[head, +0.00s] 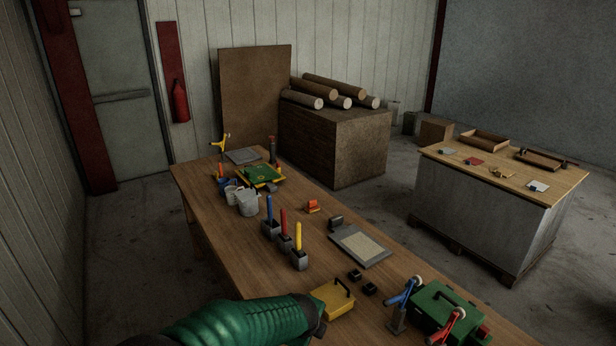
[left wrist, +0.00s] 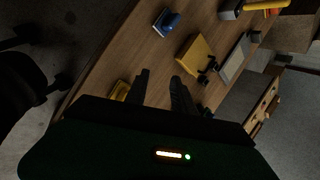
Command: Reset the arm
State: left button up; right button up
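My left arm (head: 250,318) reaches in from the bottom left of the head view, green and ribbed, with a dark end beside the yellow box; its fingers cannot be made out there. In the left wrist view my left gripper (left wrist: 159,77) has its two dark fingers apart, with only bare wooden table showing between the tips. The gripper is empty. A yellow box (left wrist: 195,56) with a dark handle lies beyond the fingertips; it also shows in the head view (head: 334,300). My right gripper is in neither view.
The long wooden table (head: 205,192) holds upright blue, red and yellow tools (head: 299,240) in grey holders, a grey tray (head: 360,246), a green box (head: 446,306) and a grey bucket (head: 247,203). A second table (head: 500,178) stands right, across open floor.

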pick_arm(q)
jog(key=s+a+f+n+g, duration=0.1)
jog(key=s+a+n, duration=0.9)
jog(key=s+n, duration=0.1)
jog(key=s+a+n+g+y, duration=0.1)
jog(key=s+a+n+g, duration=0.1)
jog(key=s+a+n, duration=0.8)
jog(key=shift+s+f+n, duration=0.4)
jog(key=shift+s+n, duration=0.8)
jog(key=shift+s, duration=0.55)
jog(key=shift+a, duration=0.25)
jog(key=shift+d, duration=0.15)
